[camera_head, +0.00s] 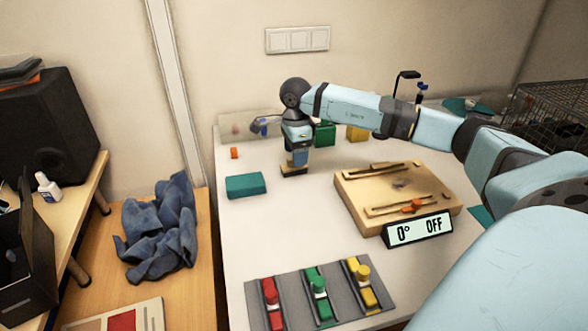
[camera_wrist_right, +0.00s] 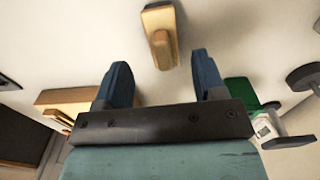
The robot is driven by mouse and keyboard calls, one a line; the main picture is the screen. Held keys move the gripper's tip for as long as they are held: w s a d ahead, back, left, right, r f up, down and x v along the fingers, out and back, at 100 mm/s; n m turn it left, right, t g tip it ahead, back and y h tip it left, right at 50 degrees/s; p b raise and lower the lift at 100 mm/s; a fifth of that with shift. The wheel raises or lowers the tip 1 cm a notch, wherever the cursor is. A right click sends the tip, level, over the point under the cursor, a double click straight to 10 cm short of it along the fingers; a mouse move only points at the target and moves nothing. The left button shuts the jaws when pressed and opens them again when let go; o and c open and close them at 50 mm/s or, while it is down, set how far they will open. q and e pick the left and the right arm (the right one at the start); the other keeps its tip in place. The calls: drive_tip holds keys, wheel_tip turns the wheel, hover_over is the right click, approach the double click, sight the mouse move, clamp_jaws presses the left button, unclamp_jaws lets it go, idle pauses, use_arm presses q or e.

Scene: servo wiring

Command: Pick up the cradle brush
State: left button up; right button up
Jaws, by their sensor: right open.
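The cradle brush looks like a small wooden block with a raised grip. It shows at the top of the right wrist view (camera_wrist_right: 159,36), ahead of and roughly between the fingers, apart from them. In the head view its low base (camera_head: 293,173) sits on the white table, partly hidden under my right gripper (camera_head: 297,160). My right gripper points down just above it; in the wrist view its two blue fingers (camera_wrist_right: 158,82) are spread with nothing between them. My left gripper is not in view.
A teal block (camera_head: 246,186) lies left of the gripper. A wooden board with fixtures (camera_head: 360,212) and a display (camera_head: 418,230) stand to the right. A green box (camera_head: 324,134) and a yellow one (camera_head: 357,133) stand behind. A grey mat (camera_head: 291,292) with coloured pieces lies in front.

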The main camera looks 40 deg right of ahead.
drive_tip(key=f, duration=0.2)
drive_tip(key=f+b, duration=0.1)
drive_tip(key=f, duration=0.1)
drive_tip(key=shift+w, duration=0.25)
drive_tip(key=shift+f, duration=0.5)
drive_tip(key=shift+r, duration=0.1)
drive_tip(key=c, duration=1)
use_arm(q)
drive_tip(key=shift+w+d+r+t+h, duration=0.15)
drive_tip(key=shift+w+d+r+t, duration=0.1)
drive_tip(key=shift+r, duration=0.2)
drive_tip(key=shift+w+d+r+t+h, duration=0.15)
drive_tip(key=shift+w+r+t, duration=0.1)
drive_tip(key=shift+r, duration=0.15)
